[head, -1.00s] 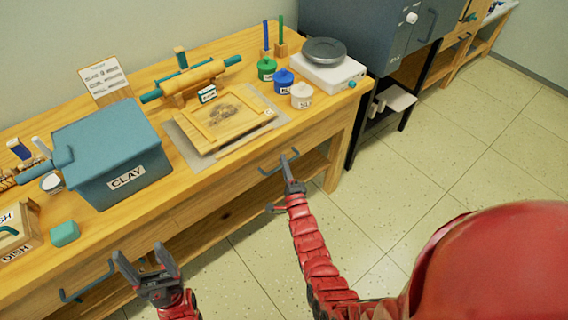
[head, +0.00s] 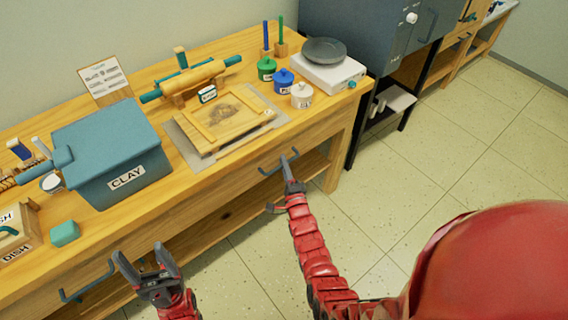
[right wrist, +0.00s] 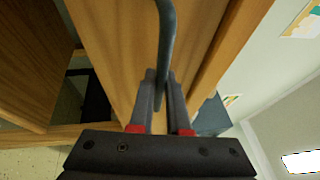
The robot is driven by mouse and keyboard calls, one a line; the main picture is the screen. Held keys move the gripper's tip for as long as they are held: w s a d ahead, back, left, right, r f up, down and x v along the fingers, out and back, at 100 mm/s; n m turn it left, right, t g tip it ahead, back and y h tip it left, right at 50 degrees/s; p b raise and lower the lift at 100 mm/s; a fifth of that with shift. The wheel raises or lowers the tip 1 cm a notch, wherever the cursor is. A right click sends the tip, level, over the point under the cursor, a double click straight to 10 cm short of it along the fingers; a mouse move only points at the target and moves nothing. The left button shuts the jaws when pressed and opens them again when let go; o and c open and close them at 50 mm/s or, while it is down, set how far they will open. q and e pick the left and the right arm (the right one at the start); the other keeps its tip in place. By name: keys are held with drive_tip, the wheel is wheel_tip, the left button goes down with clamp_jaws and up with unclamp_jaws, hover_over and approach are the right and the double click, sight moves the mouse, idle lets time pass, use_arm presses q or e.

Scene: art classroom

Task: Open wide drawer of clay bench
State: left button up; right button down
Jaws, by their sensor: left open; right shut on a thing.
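The clay bench (head: 70,118) runs along the wall with a wooden front. A dark bar handle (head: 268,173) is on the drawer front at the bench's right part; it also shows in the right wrist view (right wrist: 166,30). My right gripper (head: 291,172) is shut on this handle, its fingers on either side of the bar. The drawer front looks flush with the bench in the head view. My left gripper (head: 146,262) is open and empty in front of the bench, close to a second dark handle (head: 75,296) at the lower left.
On the bench top stand a blue clay bin (head: 110,150), a wooden board (head: 228,118), a rolling pin (head: 190,78), small lidded pots and a white scale (head: 328,72). A grey kiln-like cabinet (head: 380,35) stands to the right. The tiled floor (head: 460,150) is clear.

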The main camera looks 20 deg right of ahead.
drive_tip(key=shift+s, duration=0.1)
idle(0.6)
drive_tip(key=s+d+p, duration=0.3)
drive_tip(key=s+d, duration=0.2)
drive_tip(key=s, duration=0.9)
drive_tip(key=s+d+p, duration=0.3)
drive_tip(key=s+d, duration=0.2)
drive_tip(key=s, duration=0.8)
drive_tip(key=shift+s+p, duration=0.35)
drive_tip(key=shift+p, duration=0.05)
drive_tip(key=c, duration=1.2)
unclamp_jaws()
drive_tip(key=shift+o, duration=0.2)
